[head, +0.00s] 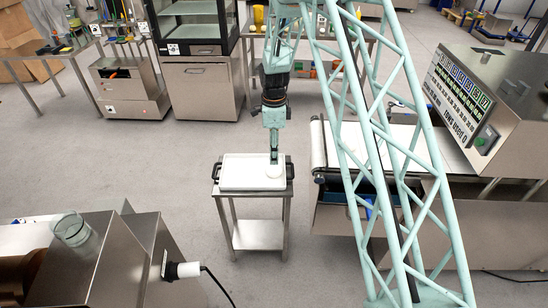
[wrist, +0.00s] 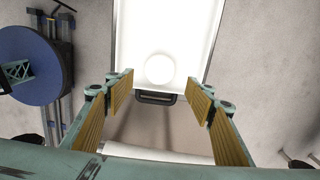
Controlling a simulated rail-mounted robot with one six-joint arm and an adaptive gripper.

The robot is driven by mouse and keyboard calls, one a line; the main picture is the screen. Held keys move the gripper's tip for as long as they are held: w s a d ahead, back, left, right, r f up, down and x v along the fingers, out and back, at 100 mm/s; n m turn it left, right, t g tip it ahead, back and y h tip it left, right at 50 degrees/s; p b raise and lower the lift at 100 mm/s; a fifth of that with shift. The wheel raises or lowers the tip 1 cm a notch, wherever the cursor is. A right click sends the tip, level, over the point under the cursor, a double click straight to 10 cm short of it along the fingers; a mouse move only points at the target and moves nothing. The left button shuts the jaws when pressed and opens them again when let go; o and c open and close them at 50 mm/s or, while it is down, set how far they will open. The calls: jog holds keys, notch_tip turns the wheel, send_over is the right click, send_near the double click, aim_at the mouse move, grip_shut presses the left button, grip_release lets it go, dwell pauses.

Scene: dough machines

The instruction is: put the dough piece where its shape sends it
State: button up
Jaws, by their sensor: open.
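A round, pale dough piece (head: 274,171) lies on a white tray (head: 235,174) on a small steel stand, near the tray's right end in the head view. In the wrist view the dough piece (wrist: 159,69) looks like a smooth white disc near the tray's handle end, and the tray (wrist: 200,30) fills the top middle. My gripper (head: 274,160) is over the right part of the tray, by the dough piece. In the wrist view my gripper (wrist: 160,97) is open, its wood-coloured pads wide apart with nothing between them. Whether it touches the dough is not clear.
A machine with a white belt (head: 318,145) stands right of the stand, partly hidden by my lattice arm. A control panel (head: 462,95) with rows of buttons is at right. A steel machine (head: 95,255) stands front left. Grey floor (head: 130,165) is free left of the stand.

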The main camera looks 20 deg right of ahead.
jog(key=shift+r, duration=1.3)
jog(key=s+r+n+t, duration=0.1)
jog(key=s+r+n, duration=0.2)
jog(key=s+r, duration=0.55)
jog(key=s+r+n, duration=0.3)
jog(key=s+r, duration=0.1)
jog(key=r, duration=0.9)
jog(key=s+r+n+t, duration=0.1)
jog(key=s+r+n, duration=0.3)
jog(key=s+r, duration=0.5)
jog(key=s+r+n, duration=0.4)
jog(key=s+r, duration=0.6)
jog(key=s, duration=0.2)
jog(key=s+a+r+n+t, duration=0.1)
jog(key=s+n, duration=0.6)
jog(key=s, duration=1.4)
jog(key=shift+a+r+t, duration=0.15)
jog(key=shift+r+t, duration=0.25)
jog(key=shift+r, duration=0.1)
jog(key=shift+w, duration=0.15)
